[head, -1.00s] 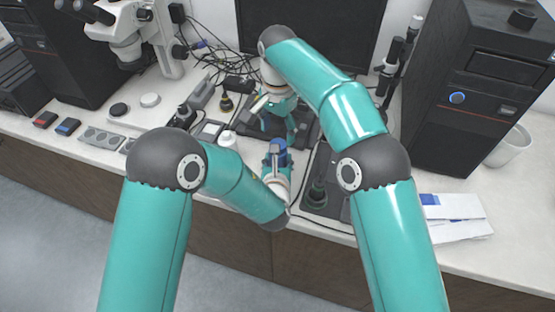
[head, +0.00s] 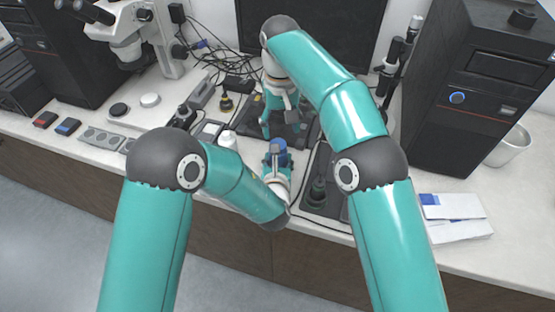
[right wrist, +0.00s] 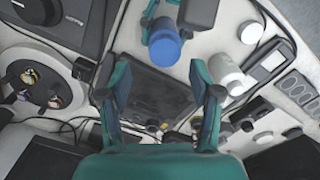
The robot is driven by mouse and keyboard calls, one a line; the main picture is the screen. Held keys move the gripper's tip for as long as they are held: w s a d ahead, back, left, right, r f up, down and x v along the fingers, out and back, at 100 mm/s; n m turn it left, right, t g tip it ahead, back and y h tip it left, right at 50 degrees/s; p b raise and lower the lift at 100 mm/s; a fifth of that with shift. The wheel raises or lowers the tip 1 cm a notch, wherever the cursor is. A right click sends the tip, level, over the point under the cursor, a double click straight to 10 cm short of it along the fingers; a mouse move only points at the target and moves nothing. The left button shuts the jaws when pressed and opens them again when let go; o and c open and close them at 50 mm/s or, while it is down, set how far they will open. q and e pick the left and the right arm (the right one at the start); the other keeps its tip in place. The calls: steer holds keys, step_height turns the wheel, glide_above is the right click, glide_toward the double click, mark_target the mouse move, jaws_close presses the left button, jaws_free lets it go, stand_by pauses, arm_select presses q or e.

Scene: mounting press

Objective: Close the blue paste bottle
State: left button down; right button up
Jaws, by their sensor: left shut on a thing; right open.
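The blue paste bottle (head: 277,146) is in my left gripper (head: 278,160), which is shut on it near the counter's front edge. It also shows in the right wrist view as a solid blue cylinder (right wrist: 164,46) with the left gripper's teal fingers beside it. I cannot make out a separate cap or tell whether the bottle is closed. My right gripper (head: 280,128) is open and empty, behind the bottle in the head view. Its two fingers stand wide apart in the right wrist view (right wrist: 163,88), with the bottle beyond them and not between them.
A white bottle (head: 228,139) stands left of the blue one. A dark flat mat (right wrist: 155,85) lies under the right gripper. Cables (head: 215,58) tangle behind, a microscope (head: 135,30) stands at back left and a black computer tower (head: 470,90) at right. Papers (head: 452,215) lie at front right.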

steer(key=n, duration=0.2)
steer(key=r+n, duration=0.1)
steer(key=n, duration=0.3)
steer(key=shift+r, duration=0.3)
steer(key=shift+w+a+r+n, duration=0.1)
steer(key=shift+r+n, duration=0.05)
steer(key=shift+n, duration=0.35)
steer(key=shift+w+a+r, duration=0.1)
steer(key=shift+a, duration=0.15)
steer(key=shift+f, duration=0.25)
steer(key=shift+f, duration=3.9)
